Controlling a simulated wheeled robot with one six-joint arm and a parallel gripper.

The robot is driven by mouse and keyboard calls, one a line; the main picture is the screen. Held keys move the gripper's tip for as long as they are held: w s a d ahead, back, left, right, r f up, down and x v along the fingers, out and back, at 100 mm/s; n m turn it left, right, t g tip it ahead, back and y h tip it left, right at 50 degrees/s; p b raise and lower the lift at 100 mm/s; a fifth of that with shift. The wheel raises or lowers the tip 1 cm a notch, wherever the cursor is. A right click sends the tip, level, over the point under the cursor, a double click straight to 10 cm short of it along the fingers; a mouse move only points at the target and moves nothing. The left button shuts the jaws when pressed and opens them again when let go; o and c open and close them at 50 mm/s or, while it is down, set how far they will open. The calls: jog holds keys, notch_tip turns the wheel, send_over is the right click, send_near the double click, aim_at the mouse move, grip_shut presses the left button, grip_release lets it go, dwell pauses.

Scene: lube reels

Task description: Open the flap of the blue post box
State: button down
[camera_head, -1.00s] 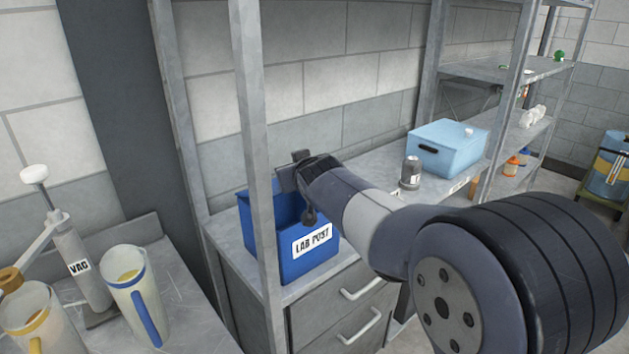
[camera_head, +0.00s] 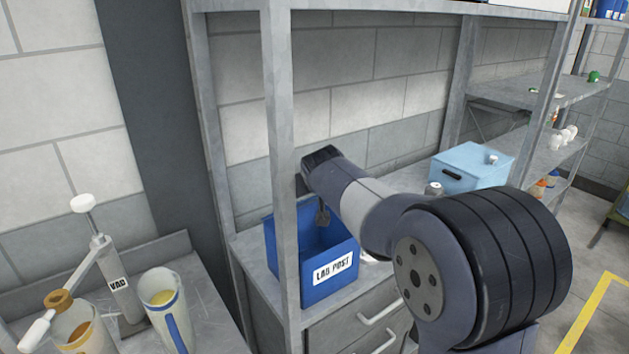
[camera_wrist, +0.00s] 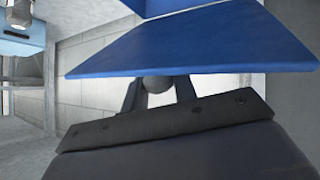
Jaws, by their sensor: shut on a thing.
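The blue post box (camera_head: 318,292) with its "LAB POST" label stands on a grey counter, behind a metal upright. Its top looks open in the head view, and its dark blue inside shows. My gripper (camera_wrist: 157,92) is shut on a small grey round knob (camera_wrist: 157,83) at the edge of a blue panel (camera_wrist: 200,48), which looks like the flap. In the head view, my wrist is above the back of the box, partly behind the upright. The fingertips and most of the flap are hidden there.
The metal upright (camera_head: 283,150) stands close in front of the box and my wrist. A light blue bin (camera_head: 470,168) is farther right on the counter. A pump (camera_head: 118,280) and jugs (camera_head: 165,310) stand at the lower left.

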jog(key=shift+f, duration=0.15)
jog(key=c, duration=1.2)
grip_release()
jog(key=shift+o, duration=0.2)
jog(key=shift+r, duration=0.2)
notch_tip(320, 180, up, 10)
jog(key=shift+f+b, duration=0.1)
jog(key=shift+b, duration=0.2)
